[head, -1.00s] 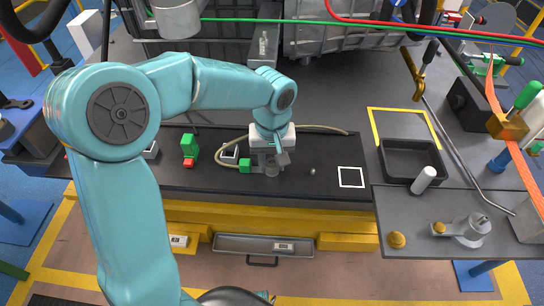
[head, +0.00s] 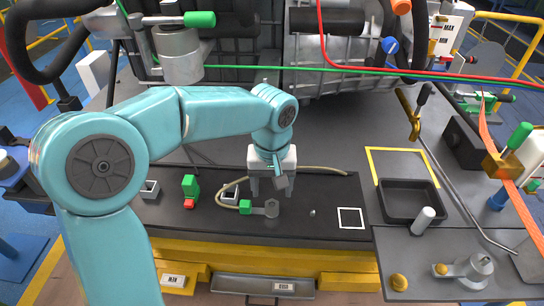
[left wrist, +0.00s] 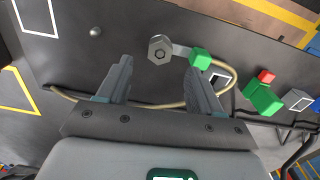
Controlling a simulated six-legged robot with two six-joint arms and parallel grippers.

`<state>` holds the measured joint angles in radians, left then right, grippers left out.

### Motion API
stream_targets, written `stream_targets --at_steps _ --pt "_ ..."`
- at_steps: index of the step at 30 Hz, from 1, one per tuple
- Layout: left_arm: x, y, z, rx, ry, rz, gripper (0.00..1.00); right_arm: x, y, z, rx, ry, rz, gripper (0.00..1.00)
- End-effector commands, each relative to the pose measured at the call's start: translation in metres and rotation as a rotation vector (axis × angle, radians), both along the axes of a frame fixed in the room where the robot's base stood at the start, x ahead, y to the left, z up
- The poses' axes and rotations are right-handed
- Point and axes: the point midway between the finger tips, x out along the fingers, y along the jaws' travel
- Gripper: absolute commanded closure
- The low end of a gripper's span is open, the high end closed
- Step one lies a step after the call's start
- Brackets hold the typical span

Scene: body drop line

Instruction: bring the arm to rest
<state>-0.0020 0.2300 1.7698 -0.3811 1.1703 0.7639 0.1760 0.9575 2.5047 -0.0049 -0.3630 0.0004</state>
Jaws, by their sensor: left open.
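My left arm (head: 165,120) reaches in from the left in the head view. My left gripper (head: 271,188) points down above the black mat (head: 325,190), its jaws apart with nothing between them. In the left wrist view its two fingers (left wrist: 158,68) are spread wide. A grey hex metal piece with a green end (head: 271,208) lies on the mat just in front of the gripper in the head view. It also shows beyond the fingertips in the left wrist view (left wrist: 160,50), clear of both. My right gripper is not in view.
A beige hose (head: 325,169) curves over the mat behind the metal piece. A green and red block (head: 190,187) stands to the left. A white square outline (head: 350,218) is bare. A black tray (head: 384,211) and white cylinder (head: 424,219) are at right. Green and red lines cross above.

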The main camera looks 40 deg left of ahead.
Motion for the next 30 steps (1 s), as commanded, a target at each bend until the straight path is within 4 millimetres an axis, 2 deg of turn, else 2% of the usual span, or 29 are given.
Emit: stream_targets --at_steps 1,6,12,17,30 --pt "0.001 0.000 0.018 0.000 -0.006 -0.001 0.35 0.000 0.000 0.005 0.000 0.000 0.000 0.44" --pt "0.001 -0.001 0.061 -0.001 -0.004 -0.002 0.35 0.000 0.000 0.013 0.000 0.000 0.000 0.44" --pt "0.001 0.000 0.093 0.000 -0.001 -0.002 0.35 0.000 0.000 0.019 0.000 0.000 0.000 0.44" --pt "0.000 0.000 0.101 0.000 0.000 -0.001 0.35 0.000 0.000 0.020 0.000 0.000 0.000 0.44" --pt "-0.002 0.000 0.102 -0.001 0.001 -0.001 0.35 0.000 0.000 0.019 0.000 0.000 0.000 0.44"
